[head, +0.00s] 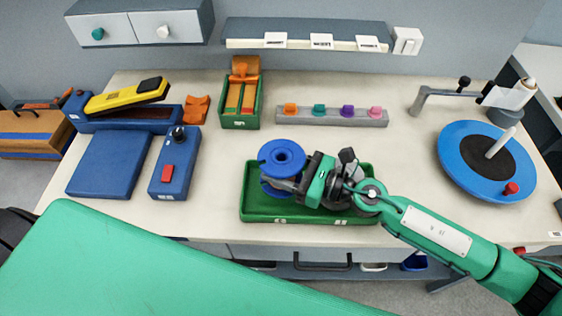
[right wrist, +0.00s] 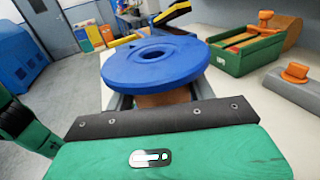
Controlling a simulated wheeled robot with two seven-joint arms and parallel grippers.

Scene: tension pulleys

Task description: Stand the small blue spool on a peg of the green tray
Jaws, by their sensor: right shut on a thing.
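The small blue spool (head: 282,157) is held upright, flange facing up, over the left part of the green tray (head: 250,212). My right gripper (head: 283,180) is shut on the spool's core below the top flange. In the right wrist view the spool (right wrist: 155,62) shows its broad blue top flange with a centre hole and a brownish core. The tray's pegs are hidden by the spool and my right arm, so I cannot tell whether the spool touches one. My left gripper is not in view.
A blue turntable (head: 462,180) with an upright white rod stands at the right. A grey rail (head: 330,117) with coloured knobs and a green box (head: 240,105) stand behind the tray. A blue box with a red button (head: 173,165) is to the left.

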